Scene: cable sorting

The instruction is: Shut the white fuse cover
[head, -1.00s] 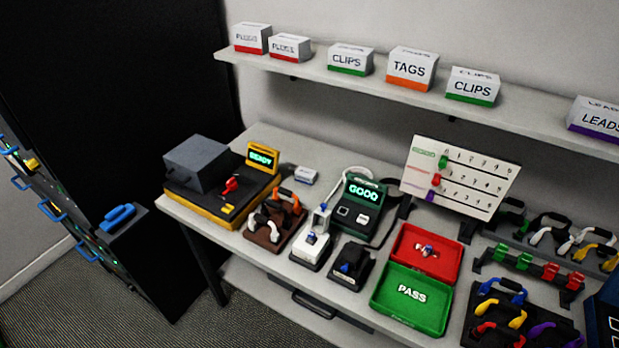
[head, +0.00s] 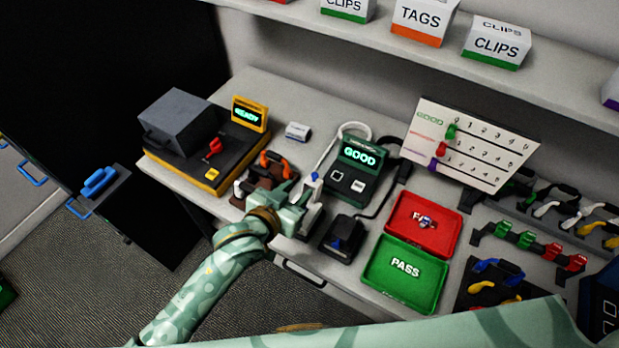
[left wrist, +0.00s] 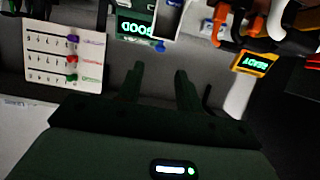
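Contact cannot be told in the head view. In the left wrist view the two dark fingers of my left gripper (left wrist: 160,88) are apart with nothing between them. A white part with a blue piece (left wrist: 160,46) shows beyond the fingertips. My right gripper is not in view.
A brown rack with orange and white handles (head: 262,188) stands left of my left gripper. A black block (head: 344,238) stands just right of the white base. The green PASS tray (head: 405,272) and red tray (head: 424,224) lie farther right.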

